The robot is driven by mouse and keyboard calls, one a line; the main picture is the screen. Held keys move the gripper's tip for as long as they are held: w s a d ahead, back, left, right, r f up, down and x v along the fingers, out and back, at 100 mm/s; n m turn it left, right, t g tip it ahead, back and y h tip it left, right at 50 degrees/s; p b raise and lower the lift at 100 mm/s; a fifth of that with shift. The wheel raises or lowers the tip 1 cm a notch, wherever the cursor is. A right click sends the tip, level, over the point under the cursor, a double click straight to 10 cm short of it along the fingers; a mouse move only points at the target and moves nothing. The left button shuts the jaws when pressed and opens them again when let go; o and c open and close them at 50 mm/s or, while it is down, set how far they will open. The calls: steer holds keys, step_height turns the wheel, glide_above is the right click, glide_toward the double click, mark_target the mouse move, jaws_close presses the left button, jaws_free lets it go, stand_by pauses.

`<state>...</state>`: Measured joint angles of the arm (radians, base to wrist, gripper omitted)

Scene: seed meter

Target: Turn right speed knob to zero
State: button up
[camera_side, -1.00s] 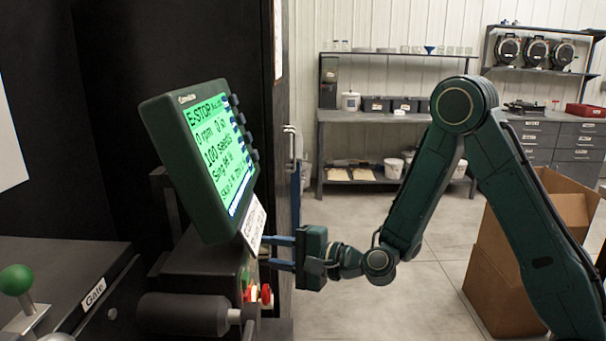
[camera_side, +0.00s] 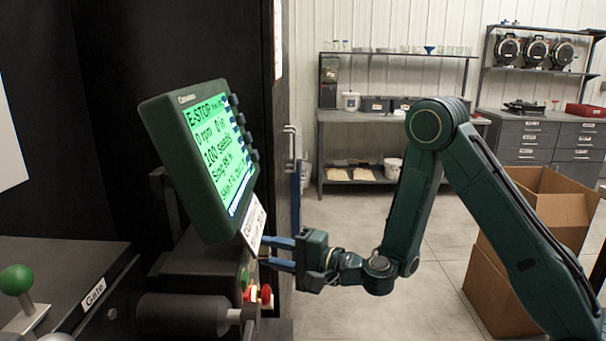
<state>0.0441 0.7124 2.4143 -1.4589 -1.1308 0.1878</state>
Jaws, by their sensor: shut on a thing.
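My gripper (camera_side: 264,252) reaches level from the right to the front of the dark control box (camera_side: 205,262), below the display. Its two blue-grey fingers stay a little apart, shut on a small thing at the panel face. I take it to be the right speed knob, but the fingertips and the label plate hide it, so its setting cannot be read. The green display (camera_side: 222,150) reads E-STOP, 0 rpm and 100 seeds. The label plate (camera_side: 254,222) hangs just above the fingers.
A red button (camera_side: 266,295) and other small controls sit just below the fingers. A grey cylinder (camera_side: 185,314) juts out in front of the box. A green ball-topped lever (camera_side: 16,279) and a Gate label stand at left. Cardboard boxes (camera_side: 500,287) stand behind my arm.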

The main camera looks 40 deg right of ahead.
steer(key=o, duration=0.9)
steer(key=shift+o, duration=0.2)
steer(key=shift+r+m+g, duration=0.15)
steer(key=shift+m+g, duration=0.55)
steer(key=shift+m, duration=1)
